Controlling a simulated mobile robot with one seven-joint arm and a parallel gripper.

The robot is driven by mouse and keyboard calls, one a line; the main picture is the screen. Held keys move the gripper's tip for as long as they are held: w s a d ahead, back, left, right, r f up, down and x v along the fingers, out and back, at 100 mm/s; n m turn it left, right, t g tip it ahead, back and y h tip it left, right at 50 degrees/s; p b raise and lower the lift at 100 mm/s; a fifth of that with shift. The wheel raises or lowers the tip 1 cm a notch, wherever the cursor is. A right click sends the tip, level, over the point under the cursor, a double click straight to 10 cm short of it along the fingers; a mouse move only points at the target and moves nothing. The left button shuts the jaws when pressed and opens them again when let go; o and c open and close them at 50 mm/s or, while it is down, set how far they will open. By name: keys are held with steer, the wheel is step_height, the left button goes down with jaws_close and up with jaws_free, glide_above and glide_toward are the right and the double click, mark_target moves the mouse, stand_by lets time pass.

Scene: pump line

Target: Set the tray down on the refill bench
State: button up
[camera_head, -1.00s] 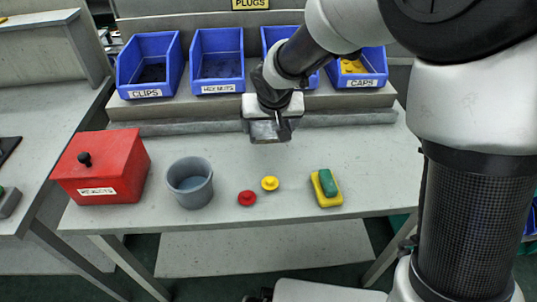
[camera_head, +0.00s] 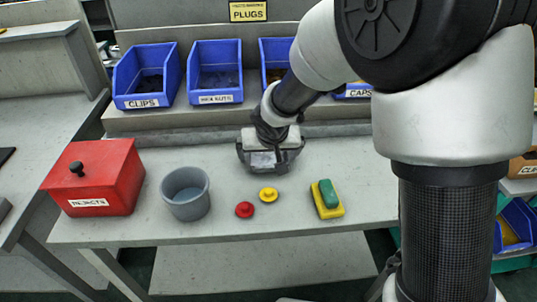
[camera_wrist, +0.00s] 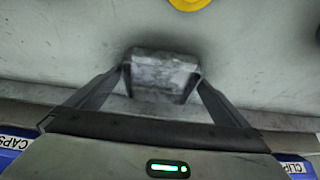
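I see nothing that is clearly a tray. My gripper (camera_head: 271,165) points down, low over the middle of the grey bench (camera_head: 355,160). In the wrist view its two dark fingers (camera_wrist: 162,80) stand apart. A worn grey metal-like piece (camera_wrist: 165,68) spans the space between their tips, with a dark shadow around it on the surface. I cannot tell whether this piece is gripped or is part of the gripper. I cannot tell which bench is the refill bench.
A red box (camera_head: 110,170) labelled REJECTS, a grey round tub (camera_head: 187,200), a red knob (camera_head: 244,209), a yellow knob (camera_head: 268,194) and a yellow-green block (camera_head: 327,199) stand nearby. Blue bins (camera_head: 215,75) line the shelf behind.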

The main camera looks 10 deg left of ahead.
steer(key=shift+s+r+p, duration=0.15)
steer(key=shift+r+p, duration=0.25)
steer(key=shift+r, duration=0.2)
steer(key=p+v, duration=0.3)
steer(key=v, duration=0.8)
steer(key=s+d+r+m+h, duration=0.1)
steer(key=s+d+r, duration=0.1)
steer(key=d+r, duration=0.35)
steer(key=s+d+r+m+h, duration=0.1)
steer(key=s+d+r, duration=0.15)
steer(key=d, duration=0.55)
steer(key=s+d+r, duration=0.3)
steer(key=s+d, duration=0.6)
steer(key=s, duration=0.5)
steer(key=shift+m, duration=0.4)
steer(key=shift+s, duration=0.15)
step_height(320, 180, up, 20)
steer(key=p, duration=1.9)
steer(key=shift+f, duration=0.1)
